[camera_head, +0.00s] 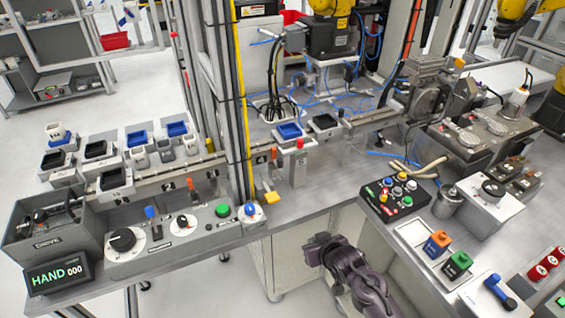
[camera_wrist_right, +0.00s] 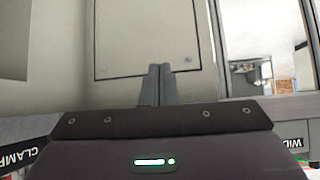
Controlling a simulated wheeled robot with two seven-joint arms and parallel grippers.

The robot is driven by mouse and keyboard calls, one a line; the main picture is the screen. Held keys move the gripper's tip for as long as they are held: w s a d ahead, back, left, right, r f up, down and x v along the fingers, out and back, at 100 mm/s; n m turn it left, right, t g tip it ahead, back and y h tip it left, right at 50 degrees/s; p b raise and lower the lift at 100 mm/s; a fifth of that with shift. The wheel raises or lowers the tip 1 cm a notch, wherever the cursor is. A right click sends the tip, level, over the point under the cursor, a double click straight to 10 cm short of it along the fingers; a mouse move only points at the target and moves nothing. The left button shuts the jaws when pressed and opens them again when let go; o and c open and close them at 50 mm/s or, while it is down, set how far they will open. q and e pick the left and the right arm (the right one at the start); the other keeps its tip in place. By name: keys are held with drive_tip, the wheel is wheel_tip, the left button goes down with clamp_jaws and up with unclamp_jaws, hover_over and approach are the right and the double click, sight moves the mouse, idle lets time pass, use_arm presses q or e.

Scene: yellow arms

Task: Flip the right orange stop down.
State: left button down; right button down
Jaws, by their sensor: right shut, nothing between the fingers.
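Two small orange stops stand up along the conveyor rail in the head view. The left orange stop (camera_head: 190,184) is behind the grey control box. The right orange stop (camera_head: 274,153) is farther right, just left of a grey post with a red top (camera_head: 299,145). My right gripper (camera_head: 318,243) is low in front of the bench, below and well apart from both stops. In the right wrist view its fingers (camera_wrist_right: 157,85) are together and empty, facing a pale cabinet panel. My left gripper does not show.
The grey control box (camera_head: 180,235) with knobs and a green button stands at the bench's left front. A black button panel (camera_head: 398,194) stands to the right. Bare bench top lies between them.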

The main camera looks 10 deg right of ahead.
drive_tip(key=w+a+r+t+y, duration=0.1)
drive_tip(key=a+r+t, duration=0.1)
drive_tip(key=r, duration=1.2)
drive_tip(key=w+a+r+n+t+y+b, duration=0.1)
drive_tip(key=w+a+r+t, duration=0.1)
drive_tip(key=r, duration=1.2)
drive_tip(key=shift+a+t, duration=0.35)
drive_tip(key=shift+t, duration=0.15)
drive_tip(key=w+a+f+p, duration=0.2)
drive_tip(key=w+f, duration=0.4)
drive_tip(key=w, duration=0.3)
drive_tip(key=shift+w+a+f+p, duration=0.2)
drive_tip(key=shift+a+f+p, duration=0.1)
drive_tip(key=shift+p, duration=0.2)
